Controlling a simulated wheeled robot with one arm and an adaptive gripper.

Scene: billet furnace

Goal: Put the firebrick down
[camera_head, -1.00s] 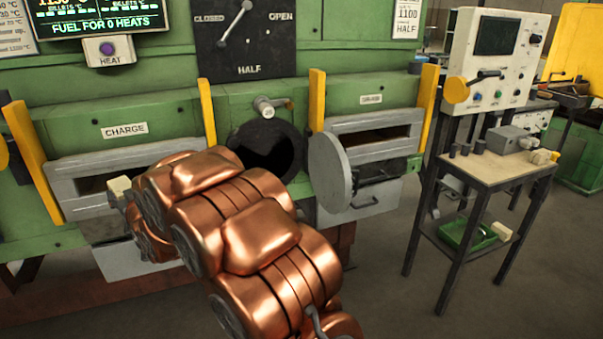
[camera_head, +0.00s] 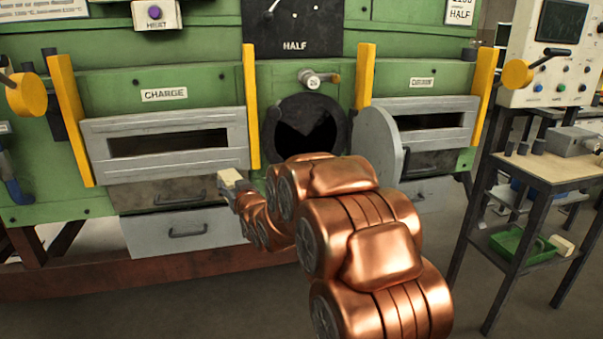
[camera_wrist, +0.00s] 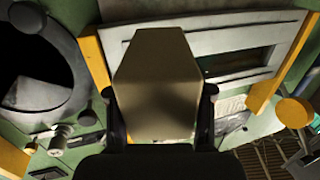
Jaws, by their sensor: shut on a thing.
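The firebrick (camera_head: 231,177) is a small cream block at the far end of my copper arm. In the wrist view the firebrick (camera_wrist: 158,85) fills the middle, between the two dark fingers of my gripper (camera_wrist: 158,100). My gripper (camera_head: 238,188) is shut on it and holds it in the air in front of the furnace. In the head view it overlaps the lower right corner of the charge door frame (camera_head: 100,135). The fingers are small and partly hidden by the arm in the head view.
A round port (camera_head: 285,143) has its disc-shaped door (camera_head: 378,145) swung open at right. Below the charge slot is a grey drawer (camera_head: 185,232). At right, a side table (camera_head: 535,168) has a lower shelf with a green tray (camera_head: 508,243) and a pale block (camera_head: 562,245).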

